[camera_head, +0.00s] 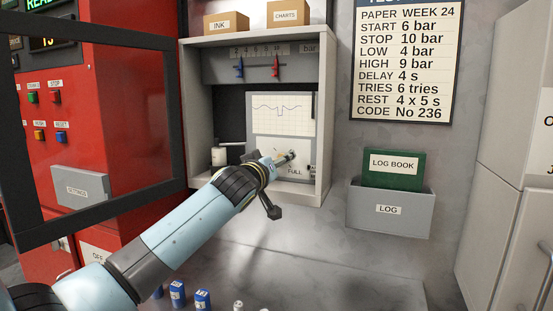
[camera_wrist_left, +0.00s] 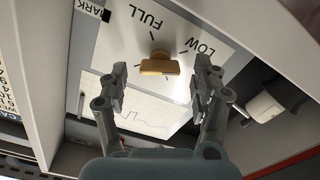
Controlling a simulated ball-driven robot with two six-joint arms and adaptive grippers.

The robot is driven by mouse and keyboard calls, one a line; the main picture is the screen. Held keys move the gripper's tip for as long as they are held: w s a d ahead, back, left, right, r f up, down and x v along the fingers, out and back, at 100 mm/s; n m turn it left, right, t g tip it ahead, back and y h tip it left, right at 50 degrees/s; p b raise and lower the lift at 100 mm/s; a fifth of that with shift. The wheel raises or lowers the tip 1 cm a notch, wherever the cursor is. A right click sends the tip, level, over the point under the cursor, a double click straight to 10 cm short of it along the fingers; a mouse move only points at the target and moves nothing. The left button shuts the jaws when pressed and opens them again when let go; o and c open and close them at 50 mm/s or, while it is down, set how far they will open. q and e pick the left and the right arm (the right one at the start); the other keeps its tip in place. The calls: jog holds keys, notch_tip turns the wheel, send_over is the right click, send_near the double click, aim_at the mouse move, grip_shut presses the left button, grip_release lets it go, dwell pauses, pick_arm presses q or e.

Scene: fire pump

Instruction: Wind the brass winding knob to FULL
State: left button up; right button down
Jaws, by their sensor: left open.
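The brass winding knob (camera_wrist_left: 158,66) shows in the left wrist view on a white panel (camera_wrist_left: 190,22) marked FULL and LOW, upside down there. Its bar lies roughly across that picture. My left gripper (camera_wrist_left: 160,82) is open, with one finger on each side of the knob and a gap to both. In the head view my left gripper (camera_head: 287,158) reaches into the grey recorder case (camera_head: 325,130), at the panel just above the word FULL. The gripper and wrist mostly hide the knob there. My right gripper is not in view.
The case holds a paper chart (camera_head: 281,105), a red pointer (camera_head: 276,66), a blue pointer (camera_head: 239,67) and a white roll (camera_head: 219,156). A framed door (camera_head: 100,212) stands open at left before the red cabinet. A log tray (camera_head: 390,212) hangs at right.

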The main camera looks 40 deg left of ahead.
pick_arm(q)
jog(key=shift+w, duration=0.3)
jog(key=c, duration=1.2)
jog(key=shift+o, duration=0.2)
